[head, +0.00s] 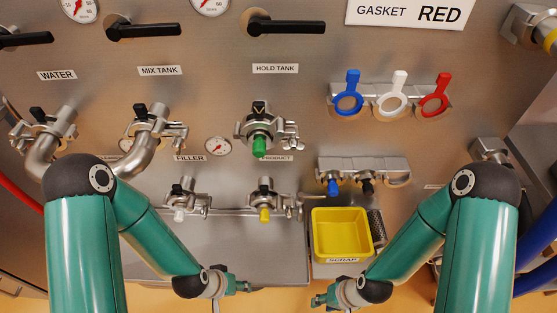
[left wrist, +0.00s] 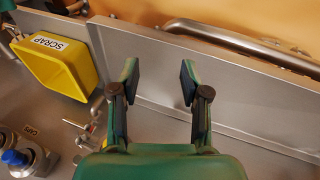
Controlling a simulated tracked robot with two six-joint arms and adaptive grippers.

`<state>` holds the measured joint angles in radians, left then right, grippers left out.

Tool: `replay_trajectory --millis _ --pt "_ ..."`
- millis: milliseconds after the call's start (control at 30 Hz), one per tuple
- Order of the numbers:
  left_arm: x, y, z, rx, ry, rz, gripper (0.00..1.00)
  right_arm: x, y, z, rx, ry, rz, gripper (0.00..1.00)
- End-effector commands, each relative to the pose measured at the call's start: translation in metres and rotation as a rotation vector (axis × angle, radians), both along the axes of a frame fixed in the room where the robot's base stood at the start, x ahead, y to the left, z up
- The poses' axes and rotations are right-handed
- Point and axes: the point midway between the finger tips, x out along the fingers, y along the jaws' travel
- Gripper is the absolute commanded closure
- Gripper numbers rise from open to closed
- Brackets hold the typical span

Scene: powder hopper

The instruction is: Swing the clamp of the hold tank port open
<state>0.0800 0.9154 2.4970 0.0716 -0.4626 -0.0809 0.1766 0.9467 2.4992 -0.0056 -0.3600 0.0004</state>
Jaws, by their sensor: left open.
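The hold tank port (head: 258,112) is in the middle of the panel under the HOLD TANK label (head: 275,69). A steel clamp (head: 279,129) is around it, with its wing nut at the right. A green plug (head: 260,147) sticks out of the port. The clamp looks closed. My left gripper (head: 246,287) is low in front of the panel, well below the port and apart from it. In the left wrist view its two fingers (left wrist: 159,78) are spread with nothing between them. My right gripper (head: 319,299) is low, left of its forearm; its jaw opening is too small to judge.
A yellow scrap bin (head: 341,234) is right of and below the port. Blue, white and red ring tools (head: 392,103) hang on a rack at the right. Other clamped ports (head: 148,120) are at the left.

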Motion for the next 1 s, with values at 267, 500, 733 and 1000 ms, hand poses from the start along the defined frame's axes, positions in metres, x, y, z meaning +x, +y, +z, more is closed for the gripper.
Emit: replay_trajectory --millis 267,500,733,1000 --pt "0.120 -0.054 0.132 0.271 -0.670 -0.221 0.54 0.000 0.000 0.006 0.000 0.000 0.000 0.65" --pt "0.145 -0.101 0.290 0.586 -1.180 -0.292 0.54 0.000 0.000 0.010 0.000 0.000 0.000 0.65" --pt "0.126 -0.115 0.370 0.771 -1.379 -0.268 0.54 0.000 0.000 0.012 0.000 0.000 0.000 0.65" --pt "0.135 -0.115 0.383 0.813 -1.406 -0.258 0.54 0.000 0.000 0.015 0.000 0.000 0.000 0.65"
